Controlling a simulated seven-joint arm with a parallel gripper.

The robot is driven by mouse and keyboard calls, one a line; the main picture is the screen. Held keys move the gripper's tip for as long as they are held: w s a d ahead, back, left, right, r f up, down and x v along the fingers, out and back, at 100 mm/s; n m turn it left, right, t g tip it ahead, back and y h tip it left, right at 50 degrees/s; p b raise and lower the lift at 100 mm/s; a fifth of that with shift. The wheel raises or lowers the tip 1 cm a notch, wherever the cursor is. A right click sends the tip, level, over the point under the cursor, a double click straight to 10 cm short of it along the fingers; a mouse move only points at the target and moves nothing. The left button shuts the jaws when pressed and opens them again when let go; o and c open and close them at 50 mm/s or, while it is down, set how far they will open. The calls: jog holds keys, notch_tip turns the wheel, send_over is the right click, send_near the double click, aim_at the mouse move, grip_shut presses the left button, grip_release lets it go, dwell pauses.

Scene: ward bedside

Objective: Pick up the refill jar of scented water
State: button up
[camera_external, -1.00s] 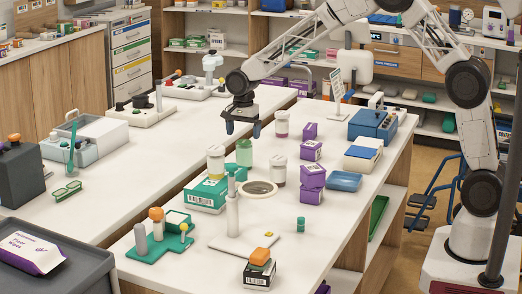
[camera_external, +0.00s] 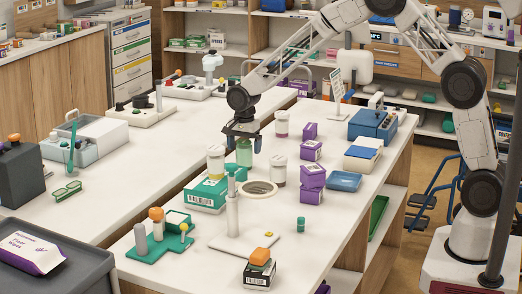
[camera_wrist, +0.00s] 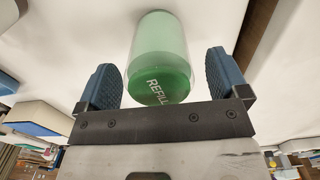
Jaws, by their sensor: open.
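The refill jar (camera_external: 244,153) is a pale green, see-through cylinder standing on the white table. In the wrist view the jar (camera_wrist: 160,60) shows the word REFILL on its green end. My gripper (camera_external: 242,144) is open and has come down around the top of the jar. In the wrist view one blue finger of my gripper (camera_wrist: 163,78) is on each side of the jar, with a gap to both.
A white-lidded container (camera_external: 216,160) stands on a green box (camera_external: 207,194) just left of the jar. Another lidded jar (camera_external: 279,170) stands to its right.

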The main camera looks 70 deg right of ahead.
jog(key=shift+f, duration=0.65)
jog(key=shift+c, duration=0.4)
jog(key=c, duration=1.1)
jog(key=shift+r, duration=0.1)
jog(key=shift+r, duration=4.95)
